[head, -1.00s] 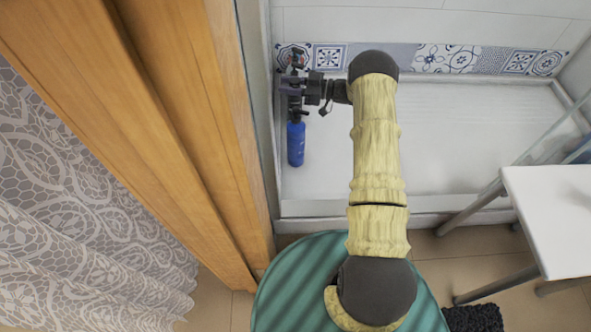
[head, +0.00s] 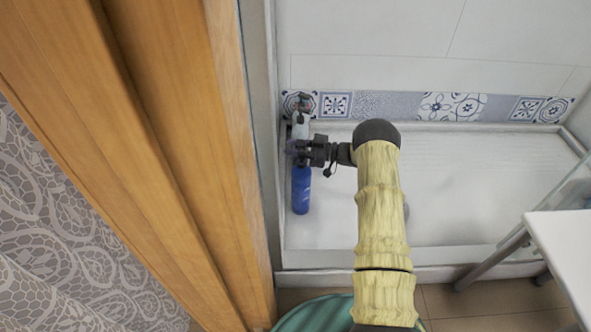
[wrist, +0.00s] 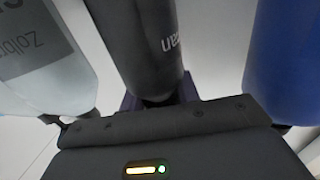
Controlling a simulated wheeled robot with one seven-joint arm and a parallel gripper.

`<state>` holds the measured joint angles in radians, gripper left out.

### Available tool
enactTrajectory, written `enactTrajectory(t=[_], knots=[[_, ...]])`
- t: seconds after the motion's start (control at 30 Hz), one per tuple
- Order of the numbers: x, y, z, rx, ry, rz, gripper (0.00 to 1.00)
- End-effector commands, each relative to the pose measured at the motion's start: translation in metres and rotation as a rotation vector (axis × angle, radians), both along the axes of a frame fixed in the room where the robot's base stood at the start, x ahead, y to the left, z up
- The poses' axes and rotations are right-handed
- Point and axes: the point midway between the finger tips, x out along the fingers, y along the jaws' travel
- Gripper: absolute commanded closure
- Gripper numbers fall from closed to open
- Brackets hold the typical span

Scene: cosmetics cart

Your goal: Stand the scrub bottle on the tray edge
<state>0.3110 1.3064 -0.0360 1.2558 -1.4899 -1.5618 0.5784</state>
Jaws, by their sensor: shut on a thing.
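My gripper (head: 298,149) is at the left end of the white shower tray (head: 340,225), among the bottles along its left side. It is shut on a dark grey bottle, which fills the middle of the wrist view (wrist: 148,40) with part of a light-lettered name showing. In the head view this bottle is mostly hidden by the gripper. I cannot read a scrub label on it, and its base is out of sight. A blue bottle (head: 301,192) stands just in front of the gripper. A pale bottle (head: 300,125) with a grey label stands just behind it.
A wooden frame (head: 200,150) and grey patterned curtain (head: 70,220) lie to the left. A patterned tile strip (head: 385,106) runs along the back wall. A white table (head: 565,255) stands at right. The tray's middle and right are largely bare.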

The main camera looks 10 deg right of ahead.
Motion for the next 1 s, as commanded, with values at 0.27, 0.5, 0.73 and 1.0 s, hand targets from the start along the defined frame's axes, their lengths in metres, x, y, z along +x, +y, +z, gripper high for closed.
enactTrajectory(t=[0.27,0.5,0.73,1.0], knots=[[0.0,0.0,-0.01,0.001,-0.001,0.0,1.0],[0.0,0.0,-0.017,0.001,-0.001,0.0,1.0],[0.0,0.001,-0.046,0.001,-0.001,0.002,1.0],[0.0,0.0,-0.047,0.0,-0.002,0.0,1.0]])
